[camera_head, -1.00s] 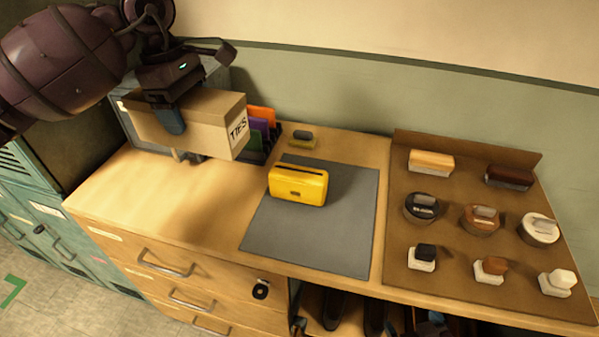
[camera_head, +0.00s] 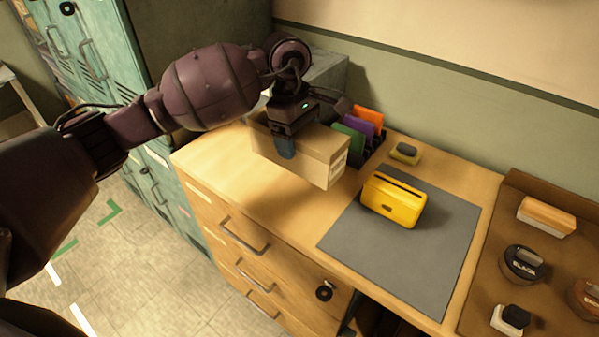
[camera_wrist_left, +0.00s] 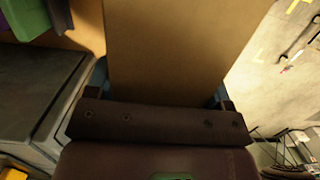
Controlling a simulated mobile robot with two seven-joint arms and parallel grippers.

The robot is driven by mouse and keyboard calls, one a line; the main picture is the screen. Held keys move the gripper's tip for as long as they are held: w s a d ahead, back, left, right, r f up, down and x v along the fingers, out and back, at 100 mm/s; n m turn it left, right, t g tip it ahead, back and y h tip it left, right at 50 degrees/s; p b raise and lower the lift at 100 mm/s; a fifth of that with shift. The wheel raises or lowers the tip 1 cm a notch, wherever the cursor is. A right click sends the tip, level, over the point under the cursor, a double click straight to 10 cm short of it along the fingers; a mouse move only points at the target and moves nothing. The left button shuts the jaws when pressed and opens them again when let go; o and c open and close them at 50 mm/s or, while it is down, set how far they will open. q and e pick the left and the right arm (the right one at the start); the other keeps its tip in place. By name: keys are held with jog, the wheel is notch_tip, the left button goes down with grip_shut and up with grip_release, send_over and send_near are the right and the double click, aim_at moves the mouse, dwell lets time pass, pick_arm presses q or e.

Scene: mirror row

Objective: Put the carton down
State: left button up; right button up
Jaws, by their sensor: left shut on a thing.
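The carton (camera_head: 312,162) is a long tan cardboard box with a printed label on its right end. It is over the left part of the wooden counter in the head view. My left gripper (camera_head: 286,146) is shut on the carton from above, with a blue finger on its near side. The carton also fills the upper middle of the left wrist view (camera_wrist_left: 180,45), between the gripper's fingers. Whether its underside touches the counter is hard to tell. My right gripper is out of view.
The wooden counter (camera_head: 215,158) is bare in front of the carton. Colored folders (camera_head: 350,136) stand in a dark rack close behind its right end. A grey box (camera_head: 325,75) is behind it. A yellow object (camera_head: 393,200) sits on a grey mat (camera_head: 400,255) to the right.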

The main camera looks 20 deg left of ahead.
pick_arm(q)
notch_tip(320, 180, down, 10)
jog(key=shift+r, duration=0.1)
dwell(0.4)
jog(key=shift+f, duration=0.2)
jog(key=o, duration=1.1)
jog(key=r, duration=0.4)
jog(key=a+r, duration=0.1)
jog(key=r, duration=0.7)
jog(key=shift+w+a+r, duration=0.1)
jog(key=shift+w+a, duration=0.2)
jog(key=shift+w, duration=0.05)
